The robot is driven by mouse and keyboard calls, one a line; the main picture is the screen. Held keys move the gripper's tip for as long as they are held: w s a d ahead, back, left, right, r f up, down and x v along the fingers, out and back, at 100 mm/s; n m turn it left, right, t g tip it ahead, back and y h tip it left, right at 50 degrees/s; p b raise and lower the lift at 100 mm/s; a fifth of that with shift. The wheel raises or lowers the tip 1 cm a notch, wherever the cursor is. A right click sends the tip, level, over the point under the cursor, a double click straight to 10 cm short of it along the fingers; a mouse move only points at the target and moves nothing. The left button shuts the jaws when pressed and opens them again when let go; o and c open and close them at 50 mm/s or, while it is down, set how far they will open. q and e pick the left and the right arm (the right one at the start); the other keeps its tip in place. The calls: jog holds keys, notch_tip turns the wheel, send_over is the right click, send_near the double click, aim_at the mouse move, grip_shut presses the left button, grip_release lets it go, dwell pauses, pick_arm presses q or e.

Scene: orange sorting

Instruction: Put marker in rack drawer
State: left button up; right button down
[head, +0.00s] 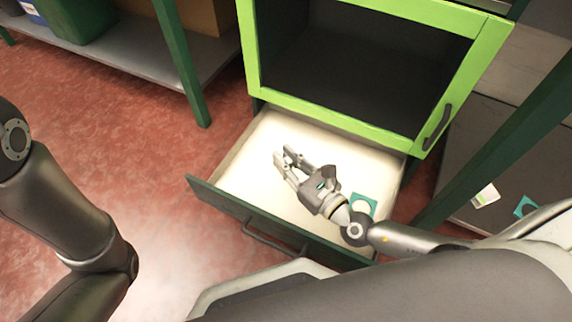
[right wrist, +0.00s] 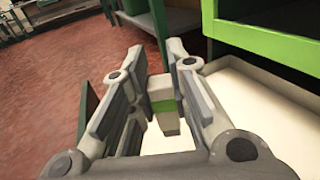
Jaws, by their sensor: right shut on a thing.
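My right gripper (head: 283,158) is over the open drawer (head: 222,201) beneath the green-framed rack (head: 350,112). In the right wrist view, the fingers of my right gripper (right wrist: 172,82) are closed around the marker (right wrist: 163,105), a light grey piece with a green band. The marker hangs between the fingers, with the pale drawer floor (right wrist: 262,112) to its right and below. I cannot tell whether it touches the floor. In the head view the marker is not clearly visible between the fingers. My left arm shows at the left edge, but its gripper is out of view.
A teal and white flat item (head: 362,206) lies in the drawer beside my right wrist. The rack's open door frame with a dark handle (head: 437,127) stands above the drawer. A dark green post (head: 182,70) and grey shelf are at the back left. Red floor is clear at left.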

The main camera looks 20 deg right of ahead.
jog(key=w+f+b, duration=0.3)
jog(key=w+a+f+b, duration=0.1)
jog(key=w+f+b, duration=0.3)
jog(key=w+a+f+b, duration=0.1)
jog(key=w+f+b, duration=0.2)
jog(key=w+f, duration=0.1)
jog(key=shift+a+f, duration=0.1)
jog(key=shift+f+b, duration=0.45)
jog(key=shift+b, duration=0.15)
jog(key=shift+r, duration=0.15)
jog(key=c, duration=1.4)
grip_release()
jog(key=shift+o, duration=0.2)
